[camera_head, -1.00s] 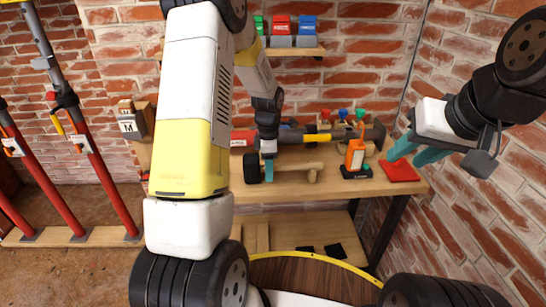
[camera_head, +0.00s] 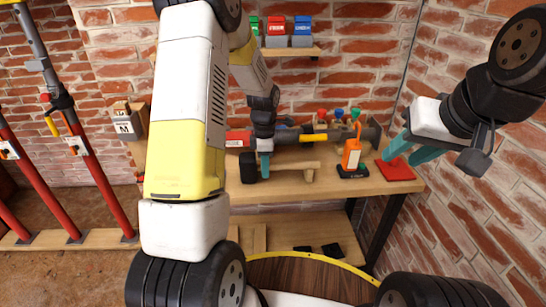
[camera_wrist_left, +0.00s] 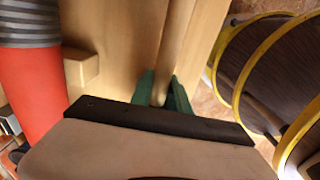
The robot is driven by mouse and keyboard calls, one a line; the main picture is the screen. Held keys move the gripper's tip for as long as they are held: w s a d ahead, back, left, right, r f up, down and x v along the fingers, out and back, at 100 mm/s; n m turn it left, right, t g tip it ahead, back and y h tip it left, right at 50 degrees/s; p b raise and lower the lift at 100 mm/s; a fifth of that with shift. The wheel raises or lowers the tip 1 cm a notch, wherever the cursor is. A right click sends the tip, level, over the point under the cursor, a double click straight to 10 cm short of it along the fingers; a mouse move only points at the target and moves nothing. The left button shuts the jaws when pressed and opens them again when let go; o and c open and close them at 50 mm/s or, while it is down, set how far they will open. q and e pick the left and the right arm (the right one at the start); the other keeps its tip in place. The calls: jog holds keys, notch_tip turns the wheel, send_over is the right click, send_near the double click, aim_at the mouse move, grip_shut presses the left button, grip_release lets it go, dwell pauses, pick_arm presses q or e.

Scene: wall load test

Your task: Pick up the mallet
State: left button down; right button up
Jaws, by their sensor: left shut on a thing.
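The mallet has a black head (camera_head: 248,168) and a pale wooden handle (camera_head: 292,165) pointing right, over the workbench in the head view. My left gripper (camera_head: 265,168) reaches down to the handle just right of the head. In the left wrist view the handle (camera_wrist_left: 177,42) runs between the green fingers of my left gripper (camera_wrist_left: 160,92), which is shut on it. I cannot tell whether the mallet is clear of the bench. My right gripper (camera_head: 408,152) is open and empty, with its teal fingers apart, above the bench's right end.
The workbench (camera_head: 300,190) carries an orange lamp-like tool (camera_head: 352,154), a red mat (camera_head: 395,171) and a long grey tool with a yellow band (camera_head: 315,137) behind the mallet.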

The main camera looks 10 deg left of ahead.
pick_arm(q)
jog(key=shift+r, duration=0.55)
notch_tip(320, 180, up, 2)
jog(key=shift+r, duration=0.15)
jog(key=s+a+r, duration=0.1)
jog(key=s+a, duration=0.3)
jog(key=s, duration=1.1)
jog(key=shift+s, duration=0.25)
